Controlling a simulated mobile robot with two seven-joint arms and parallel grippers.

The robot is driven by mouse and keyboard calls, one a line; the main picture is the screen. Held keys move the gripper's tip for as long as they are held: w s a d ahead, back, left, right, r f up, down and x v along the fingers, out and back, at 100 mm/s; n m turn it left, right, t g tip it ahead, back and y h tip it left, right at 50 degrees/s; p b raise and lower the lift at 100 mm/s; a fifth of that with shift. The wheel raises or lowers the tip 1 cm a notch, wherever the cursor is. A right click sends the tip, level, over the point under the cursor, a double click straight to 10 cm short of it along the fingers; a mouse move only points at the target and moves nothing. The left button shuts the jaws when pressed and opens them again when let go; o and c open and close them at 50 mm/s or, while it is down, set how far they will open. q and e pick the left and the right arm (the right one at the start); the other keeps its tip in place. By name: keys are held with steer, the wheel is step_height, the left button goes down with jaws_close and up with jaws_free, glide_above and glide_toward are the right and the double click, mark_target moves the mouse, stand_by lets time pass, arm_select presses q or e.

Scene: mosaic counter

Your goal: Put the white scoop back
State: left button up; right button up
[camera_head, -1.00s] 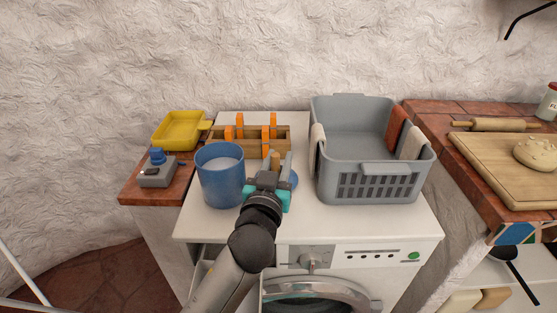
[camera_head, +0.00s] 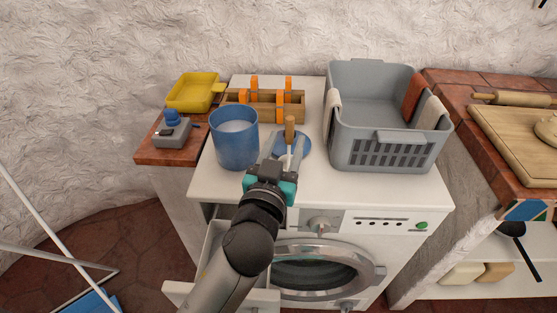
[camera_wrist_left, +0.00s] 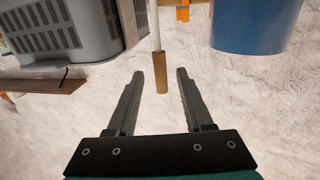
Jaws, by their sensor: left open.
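The white scoop (camera_head: 290,130) has a wooden handle and a pale shaft. In the left wrist view the handle (camera_wrist_left: 161,72) shows between and beyond the fingertips, with a gap on each side. My left gripper (camera_head: 286,150) is open and empty, on the front side of the scoop. Its fingers (camera_wrist_left: 159,75) also show in the wrist view. A blue tub (camera_head: 235,150) with white contents stands left of it. My right gripper is not in view.
A grey basket (camera_head: 385,152) with cloths stands right. A wooden rack (camera_head: 265,112) with orange pieces is behind. A yellow tray (camera_head: 195,95) and a grey device (camera_head: 172,136) sit left. An open drawer (camera_head: 262,298) juts out below. Free counter lies at front right.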

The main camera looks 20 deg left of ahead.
arm_select(q)
steer(key=shift+s+d, duration=0.2)
steer(key=shift+s, duration=2.35)
